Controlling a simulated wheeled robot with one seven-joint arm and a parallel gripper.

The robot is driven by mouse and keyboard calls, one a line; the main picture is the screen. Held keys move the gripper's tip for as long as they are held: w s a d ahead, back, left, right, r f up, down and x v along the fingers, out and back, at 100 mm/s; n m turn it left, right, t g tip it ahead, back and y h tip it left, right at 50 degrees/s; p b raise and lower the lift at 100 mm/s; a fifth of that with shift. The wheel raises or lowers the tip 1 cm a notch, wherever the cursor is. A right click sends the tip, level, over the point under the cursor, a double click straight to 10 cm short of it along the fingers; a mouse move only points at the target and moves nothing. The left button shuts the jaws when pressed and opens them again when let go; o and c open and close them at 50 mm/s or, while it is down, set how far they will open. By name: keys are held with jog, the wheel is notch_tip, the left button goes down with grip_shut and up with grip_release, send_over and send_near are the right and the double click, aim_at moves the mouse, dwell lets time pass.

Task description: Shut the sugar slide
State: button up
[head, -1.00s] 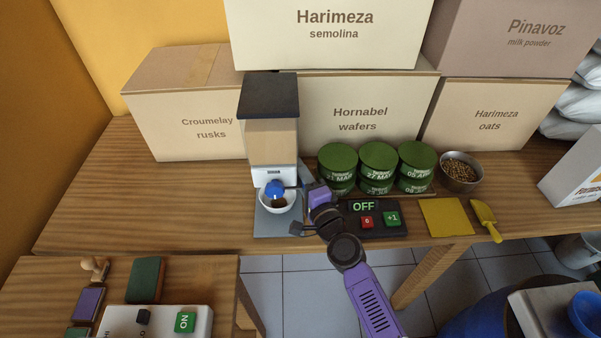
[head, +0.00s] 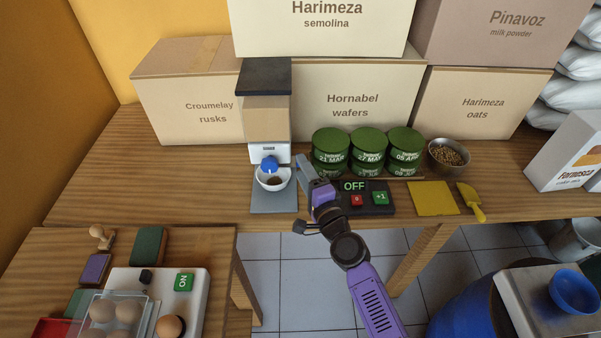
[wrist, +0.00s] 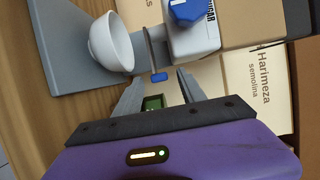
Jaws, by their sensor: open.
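The sugar dispenser (head: 268,115) stands at the table's back, with a dark lid, a tan hopper and a white lower part marked SUGAR (wrist: 199,38). A blue knob (head: 270,162) is on its front; the knob also shows in the wrist view (wrist: 184,11). In the wrist view a thin grey slide plate (wrist: 154,48) with a blue tab (wrist: 159,77) sticks out under the white part. My gripper (wrist: 158,88) is open, its fingertips on either side of the tab, with no clear contact. In the head view my gripper (head: 305,170) is right of the dispenser.
A white bowl (head: 272,180) with brown contents sits under the dispenser on a grey base (head: 273,204). Cardboard boxes (head: 352,110) stand behind.

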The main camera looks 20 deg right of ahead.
jog(key=shift+s+d+f, duration=0.2)
